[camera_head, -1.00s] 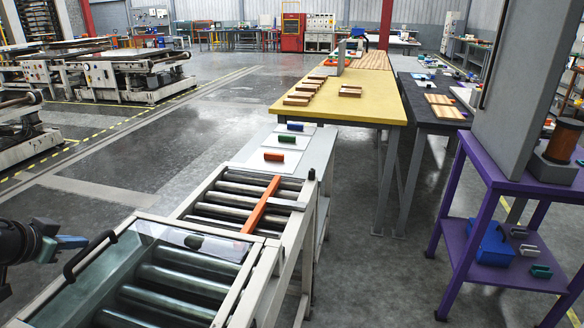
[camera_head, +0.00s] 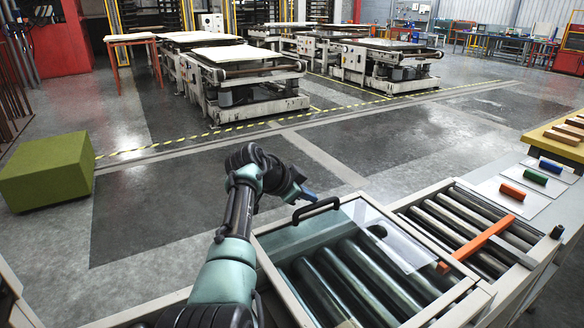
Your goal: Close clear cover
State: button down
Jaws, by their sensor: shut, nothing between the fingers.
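The clear cover (camera_head: 352,232) is a see-through panel in a pale frame on the near end of the roller conveyor. A black bar handle (camera_head: 317,208) stands up at its far left edge. The cover looks close to level over the dark rollers, but I cannot tell whether it is fully down. My gripper (camera_head: 310,196), with blue fingers, is just beyond the handle and appears apart from it. The fingers are shut and hold nothing. My arm reaches up along the left side of the covered section.
An orange bar (camera_head: 476,243) lies across the open rollers (camera_head: 455,222) to the right. Red, green and blue blocks sit on white plates beyond it. A green box (camera_head: 47,170) stands at left. The floor behind the conveyor is clear up to the machines (camera_head: 240,80).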

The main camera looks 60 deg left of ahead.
jog(key=v, duration=1.2)
jog(key=shift+s+r+p, duration=0.15)
jog(key=shift+s+p, duration=0.05)
jog(key=shift+p, duration=0.2)
jog(key=shift+d, duration=0.1)
jog(key=w+d+r+t+y+p, duration=0.3)
jog(key=w+d+r+p, duration=0.1)
jog(key=w+d+r, duration=0.8)
jog(key=w+d+r+n+t+p, duration=0.1)
jog(key=w+d+r+t, duration=0.15)
jog(key=d+r, duration=0.45)
jog(key=w+d+r+t+p, duration=0.1)
jog(key=d+r+t+p, duration=0.15)
jog(key=d+r, duration=0.5)
jog(key=s+d+r+t+h+p, duration=0.1)
jog(key=s+d+r+t, duration=0.2)
jog(key=d+r, duration=0.35)
jog(key=s+d+r+t+h+p, duration=0.1)
jog(key=s+d+r+t, duration=0.15)
jog(key=d+r, duration=0.4)
jog(key=s+d+r+t+h+p, duration=0.2)
jog(key=s+d+r, duration=0.5)
jog(key=s+d, duration=0.4)
jog(key=shift+s+r+n+t+h, duration=0.35)
jog(key=shift+t+h, duration=0.35)
jog(key=shift+t, duration=0.55)
jog(key=shift+d, duration=0.1)
